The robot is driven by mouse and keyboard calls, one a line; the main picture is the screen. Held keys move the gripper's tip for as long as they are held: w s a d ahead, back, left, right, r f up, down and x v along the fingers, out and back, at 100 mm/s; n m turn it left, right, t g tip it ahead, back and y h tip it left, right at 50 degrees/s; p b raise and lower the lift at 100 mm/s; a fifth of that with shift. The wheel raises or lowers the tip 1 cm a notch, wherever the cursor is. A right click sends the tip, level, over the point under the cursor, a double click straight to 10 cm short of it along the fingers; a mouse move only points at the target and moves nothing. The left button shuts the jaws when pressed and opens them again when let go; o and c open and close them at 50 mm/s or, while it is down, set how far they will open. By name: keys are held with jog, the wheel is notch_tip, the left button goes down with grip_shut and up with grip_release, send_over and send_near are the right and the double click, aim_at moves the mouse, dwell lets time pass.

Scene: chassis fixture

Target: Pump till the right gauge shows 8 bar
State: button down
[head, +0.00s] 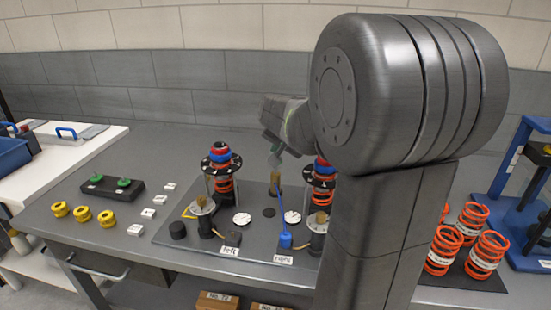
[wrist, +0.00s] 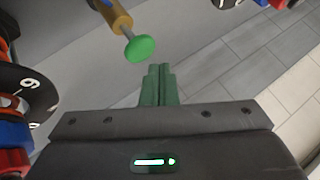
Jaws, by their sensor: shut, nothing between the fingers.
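In the head view, a grey base plate (head: 185,236) carries two spring struts, the left one (head: 222,175) and the right one (head: 324,180), partly covered by my arm. White dials (head: 241,218) and (head: 292,217) lie near them; their readings are too small to tell. My gripper (head: 275,159) is above that grip. In the wrist view, my gripper's green fingers (wrist: 158,83) are shut and empty; a green knob (wrist: 140,49) on a rod shows just beyond, apart from them.
A black ring with numerals (wrist: 22,92) and red and blue parts are close on the left of the wrist view. Orange springs (head: 440,250) and a blue press frame (head: 515,195) stand at the right. Yellow rings (head: 82,214) and a black holder (head: 112,188) lie left.

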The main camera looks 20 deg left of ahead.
jog(key=shift+r+p, duration=1.9)
jog(key=shift+r, duration=0.65)
jog(key=shift+f, duration=0.1)
